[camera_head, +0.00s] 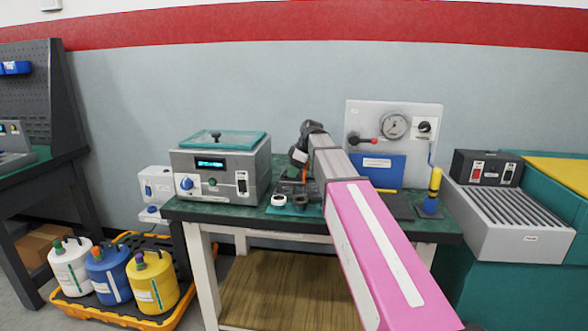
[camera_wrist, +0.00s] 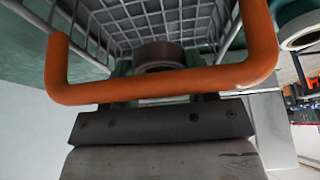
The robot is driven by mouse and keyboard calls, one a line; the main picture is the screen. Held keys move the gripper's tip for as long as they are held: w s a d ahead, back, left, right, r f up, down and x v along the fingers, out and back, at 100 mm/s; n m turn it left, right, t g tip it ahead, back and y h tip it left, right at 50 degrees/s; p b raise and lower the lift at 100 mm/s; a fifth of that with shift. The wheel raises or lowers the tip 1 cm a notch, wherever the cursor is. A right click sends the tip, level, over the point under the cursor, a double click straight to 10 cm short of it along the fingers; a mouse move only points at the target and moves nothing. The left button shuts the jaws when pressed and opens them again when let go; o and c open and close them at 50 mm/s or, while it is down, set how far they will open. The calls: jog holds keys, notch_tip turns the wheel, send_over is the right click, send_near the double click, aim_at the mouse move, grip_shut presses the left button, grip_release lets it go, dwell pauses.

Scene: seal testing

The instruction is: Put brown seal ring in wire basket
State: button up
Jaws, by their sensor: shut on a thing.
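The brown seal ring (camera_wrist: 158,54) shows in the wrist view between the fingers of my gripper (camera_wrist: 158,66), which is shut on it. The wire basket (camera_wrist: 102,22), a grey mesh, lies around and beyond the ring in that view. Its orange handle (camera_wrist: 160,86) crosses in front of the fingers, close to the gripper body, and hides part of them. Whether the ring touches the basket floor I cannot tell. In the head view the basket is small and partly hidden by my arm, with its orange handle (camera_head: 305,175) showing; the held ring cannot be made out.
On the green bench (camera_head: 245,208), a white ring (camera_head: 279,200) and a dark ring (camera_head: 300,203) stand in front of the basket. A grey machine with a teal lid (camera_head: 222,140) is left; a gauge panel (camera_head: 420,118) stands behind, right. A yellow-topped tool (camera_head: 435,180) is farther right.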

jog(key=shift+f, duration=1)
jog(key=shift+f, duration=0.55)
jog(key=o, duration=1)
jog(key=shift+r, duration=5)
